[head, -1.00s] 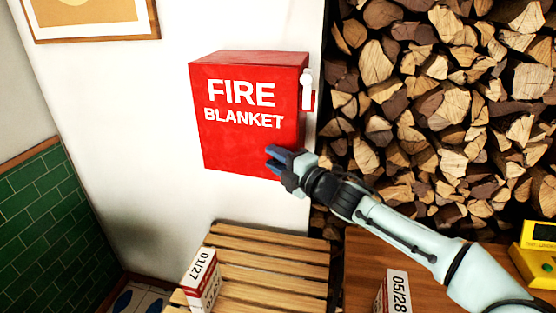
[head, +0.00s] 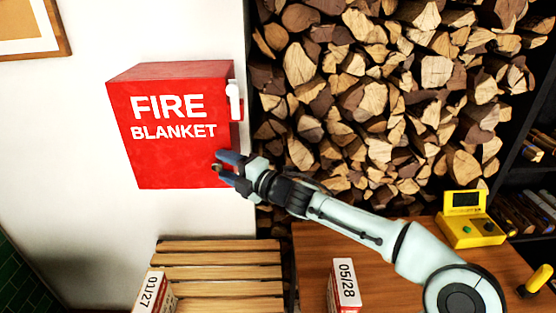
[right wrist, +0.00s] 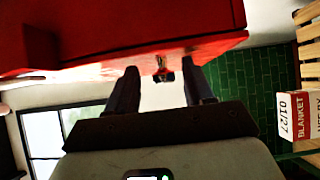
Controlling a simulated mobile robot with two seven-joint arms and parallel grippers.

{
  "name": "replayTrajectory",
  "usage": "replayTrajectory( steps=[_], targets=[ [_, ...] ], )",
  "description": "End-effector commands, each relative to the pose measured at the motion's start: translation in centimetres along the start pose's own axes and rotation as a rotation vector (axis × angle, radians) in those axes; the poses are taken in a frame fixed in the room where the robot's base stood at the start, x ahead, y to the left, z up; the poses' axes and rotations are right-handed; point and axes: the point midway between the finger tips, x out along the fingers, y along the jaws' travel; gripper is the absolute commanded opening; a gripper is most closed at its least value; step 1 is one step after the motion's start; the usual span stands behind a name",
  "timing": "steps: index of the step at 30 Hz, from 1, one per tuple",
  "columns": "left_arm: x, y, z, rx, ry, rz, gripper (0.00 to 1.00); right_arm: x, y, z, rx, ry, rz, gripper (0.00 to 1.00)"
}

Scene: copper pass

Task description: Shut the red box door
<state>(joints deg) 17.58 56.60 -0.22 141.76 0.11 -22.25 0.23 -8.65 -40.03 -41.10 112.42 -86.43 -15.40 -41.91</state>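The red box (head: 170,165) lettered FIRE BLANKET is mounted on the white wall. Its front door looks flush with the body in the head view, and I see no gap there. A white handle (head: 234,100) is at the upper right edge of the front. My right gripper (head: 219,166) is in front of the box's lower right part, its fingers parted and nothing between them. In the right wrist view, a red part of the box (right wrist: 150,25) lies just beyond the fingers (right wrist: 163,88); contact is unclear. My left gripper is not in view.
A slatted wooden surface (head: 220,272) is below the box, with a labelled carton (head: 154,290). A wooden counter (head: 310,255) holds another carton (head: 344,283) and a yellow device (head: 470,225). Stacked firewood (head: 380,90) fills the right background.

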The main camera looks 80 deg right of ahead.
Motion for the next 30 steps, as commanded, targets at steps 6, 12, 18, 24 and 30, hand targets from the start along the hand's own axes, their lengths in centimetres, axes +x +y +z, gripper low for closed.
replayTrajectory(
  steps=[6, 12, 18, 24, 30],
  targets=[
    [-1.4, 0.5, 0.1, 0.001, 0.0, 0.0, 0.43, -1.7, 0.2, 2.4, 0.001, -0.037, -0.003, 0.51],
    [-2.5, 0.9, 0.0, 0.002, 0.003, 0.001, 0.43, -2.9, 0.2, 3.2, 0.001, -0.037, -0.003, 0.51],
    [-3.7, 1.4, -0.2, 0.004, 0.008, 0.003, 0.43, -3.8, 0.2, 3.6, 0.004, -0.026, -0.003, 0.51],
    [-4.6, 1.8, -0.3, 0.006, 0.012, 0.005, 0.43, -4.9, 0.1, 4.4, 0.003, -0.023, -0.002, 0.51],
    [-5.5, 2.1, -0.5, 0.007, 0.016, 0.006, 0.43, -6.0, 0.1, 5.1, 0.003, -0.02, -0.003, 0.51]
  ],
)
